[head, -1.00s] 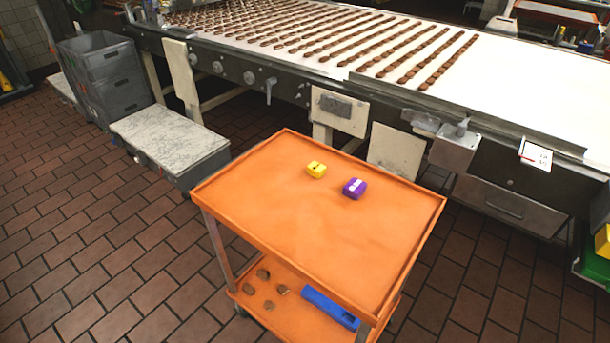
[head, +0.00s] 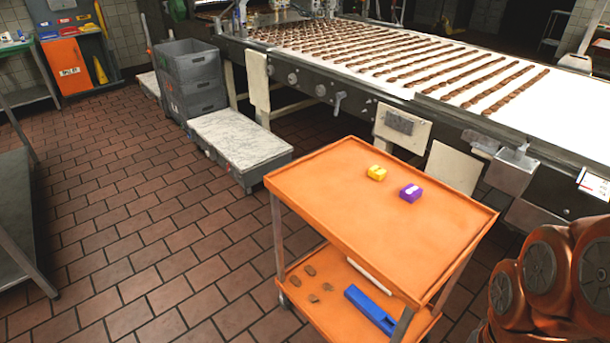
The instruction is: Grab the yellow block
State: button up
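The yellow block (head: 376,173) lies on the top shelf of an orange cart (head: 330,205), toward the cart's far side. A purple block (head: 411,193) with a white mark on top lies just to its right and slightly nearer, apart from it. Nothing covers the yellow block. Part of my orange arm shows at the lower right edge, to the right of the cart. My gripper is not in view.
A conveyor (head: 480,50) with rows of brown biscuits runs behind the cart. Stacked grey crates (head: 192,80) and a low grey box (head: 240,140) stand to its left. The cart's lower shelf holds a blue object (head: 370,308). Open tiled floor (head: 130,230) lies left.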

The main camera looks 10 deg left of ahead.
aim_at(376, 173)
jog(key=u, duration=1.75)
jog(key=i, duration=4.5)
jog(key=z, duration=3.45)
jog(key=i, duration=2)
